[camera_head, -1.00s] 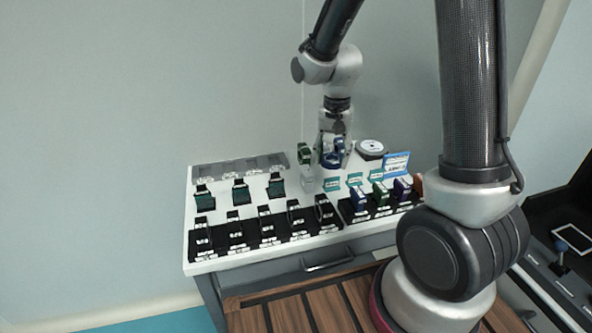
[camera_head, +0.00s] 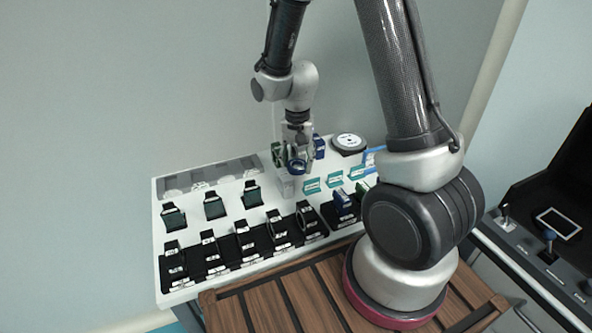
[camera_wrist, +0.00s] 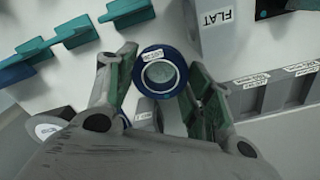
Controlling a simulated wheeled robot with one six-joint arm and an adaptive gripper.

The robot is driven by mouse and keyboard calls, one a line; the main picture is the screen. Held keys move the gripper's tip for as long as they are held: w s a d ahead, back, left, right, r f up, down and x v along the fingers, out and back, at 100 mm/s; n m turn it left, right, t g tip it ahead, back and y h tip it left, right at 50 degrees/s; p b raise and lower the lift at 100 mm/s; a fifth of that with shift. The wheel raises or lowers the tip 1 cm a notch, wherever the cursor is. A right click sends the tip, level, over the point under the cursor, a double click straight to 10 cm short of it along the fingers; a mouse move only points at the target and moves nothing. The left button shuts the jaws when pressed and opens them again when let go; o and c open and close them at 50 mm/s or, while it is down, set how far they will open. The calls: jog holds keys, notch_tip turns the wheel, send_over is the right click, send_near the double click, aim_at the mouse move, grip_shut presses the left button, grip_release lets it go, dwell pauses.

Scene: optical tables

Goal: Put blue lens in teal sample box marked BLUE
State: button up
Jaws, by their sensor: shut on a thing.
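The blue lens (camera_wrist: 183,62) is a dark blue ring with clear glass and a white label. It also shows in the head view (camera_head: 297,167). My gripper (camera_wrist: 158,72) is shut on it, one finger on either side. In the head view my gripper (camera_head: 297,152) holds the lens over the white tabletop, behind the teal sample boxes. Three teal boxes stand in a slanting row: left (camera_head: 311,187), middle (camera_head: 335,180) and right (camera_head: 357,173). They also show at the upper left of the wrist view (camera_wrist: 75,32). Their markings are too small to read.
A whitish block (camera_head: 284,184) stands close below and left of the lens; green (camera_head: 278,153) and blue (camera_head: 319,147) parts stand behind. Black holders (camera_head: 243,241) line the front. A grey tray (camera_head: 208,176) lies at the back left, a round black-and-white device (camera_head: 348,144) at the back right.

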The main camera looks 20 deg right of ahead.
aim_at(297, 164)
jog(key=shift+f, duration=1.45)
jog(key=o, duration=1)
jog(key=shift+f, duration=0.15)
jog(key=shift+o, duration=0.2)
